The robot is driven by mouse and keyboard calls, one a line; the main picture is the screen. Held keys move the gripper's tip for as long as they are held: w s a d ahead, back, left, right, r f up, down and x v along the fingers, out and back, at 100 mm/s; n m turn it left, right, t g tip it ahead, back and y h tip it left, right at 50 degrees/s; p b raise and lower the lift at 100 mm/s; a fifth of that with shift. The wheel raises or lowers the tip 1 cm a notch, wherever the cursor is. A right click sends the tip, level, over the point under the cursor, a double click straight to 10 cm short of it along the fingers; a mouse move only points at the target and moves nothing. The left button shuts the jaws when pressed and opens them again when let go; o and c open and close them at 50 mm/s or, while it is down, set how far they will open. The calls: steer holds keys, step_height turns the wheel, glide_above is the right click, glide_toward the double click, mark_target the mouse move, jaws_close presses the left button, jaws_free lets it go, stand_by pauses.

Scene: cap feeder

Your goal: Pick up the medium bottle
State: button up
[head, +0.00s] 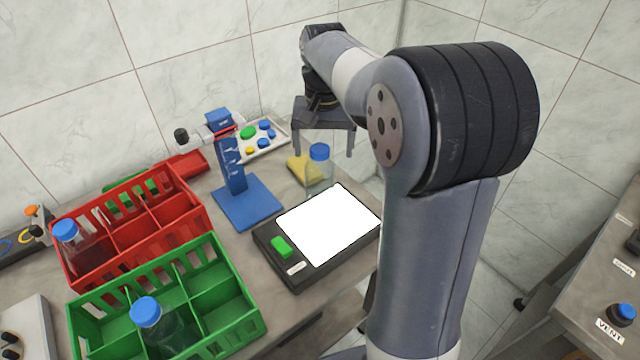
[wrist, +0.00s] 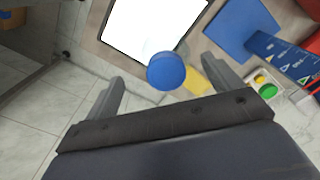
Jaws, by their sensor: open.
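A clear bottle with a blue cap (head: 319,170) stands upright behind the scale on the bench. Its blue cap (wrist: 166,71) shows in the wrist view between my fingers, and most of its body is hidden there. My gripper (head: 324,148) is open and empty, just above and behind this bottle. Another blue-capped bottle (head: 67,238) stands in the red crate, and another (head: 150,318) is in the green crate. I cannot tell from labels which one is the medium bottle.
The scale (head: 262,240) with a bright white top sits in front of the bottle. A blue stand (head: 236,180) is to its left, and a yellow item (head: 301,168) lies close by. The red crate (head: 182,180) and green crate (head: 250,325) fill the left.

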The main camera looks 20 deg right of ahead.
mark_target(320, 166)
steer(key=shift+a+f, duration=0.2)
steer(key=shift+f, duration=1.3)
steer(key=shift+a+f, duration=0.2)
steer(key=shift+f, duration=1.25)
steer(key=shift+c, duration=0.6)
jaws_close()
